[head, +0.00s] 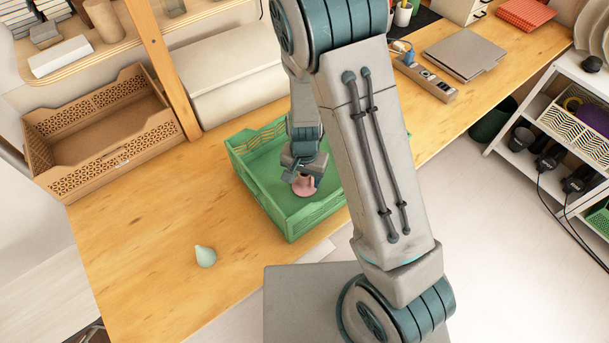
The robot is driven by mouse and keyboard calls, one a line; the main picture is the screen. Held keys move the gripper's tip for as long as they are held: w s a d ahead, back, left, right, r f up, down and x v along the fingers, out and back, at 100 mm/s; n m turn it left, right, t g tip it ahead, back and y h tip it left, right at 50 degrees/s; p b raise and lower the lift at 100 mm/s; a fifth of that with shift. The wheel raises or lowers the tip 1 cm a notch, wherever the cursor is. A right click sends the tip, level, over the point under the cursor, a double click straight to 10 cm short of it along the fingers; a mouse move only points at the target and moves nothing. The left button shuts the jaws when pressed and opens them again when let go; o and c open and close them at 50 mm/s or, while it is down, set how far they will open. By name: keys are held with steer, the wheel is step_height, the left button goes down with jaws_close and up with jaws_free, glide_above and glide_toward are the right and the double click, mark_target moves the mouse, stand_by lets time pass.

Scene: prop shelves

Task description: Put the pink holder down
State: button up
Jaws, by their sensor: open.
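The pink holder (304,187) is a small pink piece inside the green crate (291,227), low and near the crate's floor. My gripper (301,176) is in the crate right above and around the holder's top. Its jaws are open. I cannot tell whether a finger still touches the holder. The holder looks upright. My arm covers the crate's right side, so part of the crate is hidden.
A pale green cone (205,256) stands on the wooden table (150,240), left of the crate. An empty brown crate (100,130) sits at the back left. A power strip (428,80) and a grey laptop-like slab (465,54) lie at the right. The front left table is mostly free.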

step_height(320, 180, up, 12)
steer(key=f, duration=0.1)
steer(key=s+d+r+n+t, duration=0.1)
steer(key=s+d+r+n, duration=0.1)
steer(key=s+d+r, duration=0.4)
steer(key=s+d+r+n+t, duration=0.2)
steer(key=s+d+r, duration=0.4)
steer(key=r, duration=0.6)
steer(key=shift+s+t, duration=0.3)
steer(key=shift+s, duration=0.1)
